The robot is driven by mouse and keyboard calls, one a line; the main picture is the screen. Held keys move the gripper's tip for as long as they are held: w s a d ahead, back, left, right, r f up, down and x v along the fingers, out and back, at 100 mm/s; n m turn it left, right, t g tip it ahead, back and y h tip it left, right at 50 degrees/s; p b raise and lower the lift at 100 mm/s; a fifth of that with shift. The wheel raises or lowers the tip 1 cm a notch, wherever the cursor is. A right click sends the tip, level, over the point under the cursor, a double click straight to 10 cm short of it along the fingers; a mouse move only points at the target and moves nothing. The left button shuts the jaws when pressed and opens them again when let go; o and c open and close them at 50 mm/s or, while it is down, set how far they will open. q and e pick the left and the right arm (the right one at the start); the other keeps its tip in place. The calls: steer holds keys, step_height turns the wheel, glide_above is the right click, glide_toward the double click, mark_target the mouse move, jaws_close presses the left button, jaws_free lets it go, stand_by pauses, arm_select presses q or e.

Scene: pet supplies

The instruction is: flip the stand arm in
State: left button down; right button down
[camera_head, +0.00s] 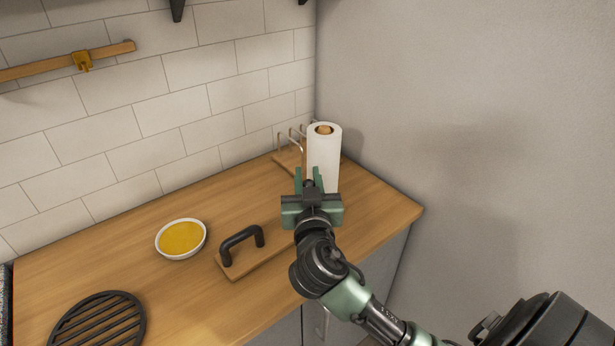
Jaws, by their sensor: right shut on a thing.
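A white paper roll (325,157) stands upright on a wooden peg at the back right of the counter. Beside it, to the left, is a wooden stand base (285,160) with several thin metal wire arms (289,138) rising from it. My right gripper (309,180) is in front of the roll's lower left side, its fingers pointing at the stand. It is shut on what appears to be the stand arm. The held part is mostly hidden by the fingers. My left gripper is not in view.
A white bowl of yellow food (181,238) sits on the wooden counter (110,232). A board with a black handle (242,246) lies right of it. A round black grate (98,322) is at front left. A grey wall (480,120) closes the right side.

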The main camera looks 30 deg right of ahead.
steer(key=shift+d+y, duration=0.1)
steer(key=shift+y, duration=0.2)
stand_by(0.6)
steer(key=shift+w+d+r+n+t+y+p, duration=0.15)
steer(key=shift+d+n+t+y+p, duration=0.25)
steer(key=shift+n+y, duration=0.85)
steer(key=shift+w+d+f+n+t+y+p, duration=0.1)
steer(key=shift+w+d+n+t+y+p, duration=0.25)
steer(key=shift+n+y, duration=0.95)
steer(key=shift+w+d+r+n+t+y+p, duration=0.1)
steer(key=shift+d+n+t+y+p, duration=0.3)
steer(key=shift+y, duration=1.45)
steer(key=shift+d+n, duration=0.1)
steer(key=shift+n, duration=0.15)
steer(key=c, duration=1.2)
jaws_free()
